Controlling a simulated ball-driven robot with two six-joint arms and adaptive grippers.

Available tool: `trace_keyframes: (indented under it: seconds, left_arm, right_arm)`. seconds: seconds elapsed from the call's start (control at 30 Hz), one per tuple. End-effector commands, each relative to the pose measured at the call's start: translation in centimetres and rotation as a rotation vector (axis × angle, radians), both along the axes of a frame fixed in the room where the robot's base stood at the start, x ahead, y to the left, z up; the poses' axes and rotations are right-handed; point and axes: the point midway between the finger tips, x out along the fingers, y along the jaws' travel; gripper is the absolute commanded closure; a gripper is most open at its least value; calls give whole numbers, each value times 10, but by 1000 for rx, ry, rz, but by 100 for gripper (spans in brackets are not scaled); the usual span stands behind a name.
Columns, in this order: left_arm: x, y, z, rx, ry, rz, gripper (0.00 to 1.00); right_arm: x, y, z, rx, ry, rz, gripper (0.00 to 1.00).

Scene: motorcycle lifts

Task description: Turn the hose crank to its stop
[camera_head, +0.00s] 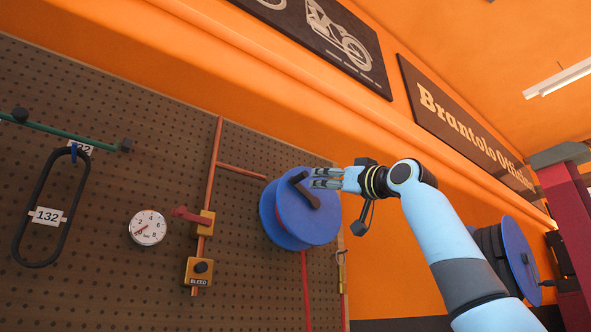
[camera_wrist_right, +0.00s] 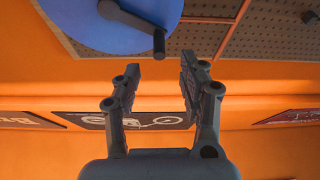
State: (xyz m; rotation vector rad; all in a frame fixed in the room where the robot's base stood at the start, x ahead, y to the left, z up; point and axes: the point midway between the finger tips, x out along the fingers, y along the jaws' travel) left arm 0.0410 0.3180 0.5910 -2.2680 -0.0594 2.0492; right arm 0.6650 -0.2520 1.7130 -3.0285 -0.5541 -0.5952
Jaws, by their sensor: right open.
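The blue hose reel (camera_head: 304,220) is mounted on the pegboard, and its dark crank (camera_head: 305,190) sits on its face with a handle sticking out. The reel (camera_wrist_right: 125,20) and the crank (camera_wrist_right: 135,18) also show at the top of the right wrist view. My right gripper (camera_head: 318,178) is at the reel's upper right, close to the crank. In the right wrist view my right gripper (camera_wrist_right: 158,72) is open with nothing between its fingers, and the crank handle (camera_wrist_right: 159,43) is just beyond the fingertips. My left gripper is not in view.
On the pegboard (camera_head: 100,130) are a pressure gauge (camera_head: 148,227), a red lever valve (camera_head: 192,215), a bleed knob (camera_head: 200,268) and a hanging black belt (camera_head: 42,208). Another blue reel (camera_head: 520,260) stands at right beside a red post (camera_head: 568,220).

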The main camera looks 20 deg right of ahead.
Motion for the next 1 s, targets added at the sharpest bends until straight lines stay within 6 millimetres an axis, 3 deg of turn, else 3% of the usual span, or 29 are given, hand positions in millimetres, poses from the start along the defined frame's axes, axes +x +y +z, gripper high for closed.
trace_keyframes:
  seconds: [0.13,0.27,0.67,1.0]
  left_arm:
    - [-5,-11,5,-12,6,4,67]
    - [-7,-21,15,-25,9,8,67]
    - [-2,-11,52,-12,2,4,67]
    - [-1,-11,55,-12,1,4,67]
  right_arm:
    - [1,2,17,2,-16,0,58]
    - [18,9,26,4,-15,2,58]
    - [80,33,53,2,-14,2,58]
    - [89,36,53,0,-16,-1,58]
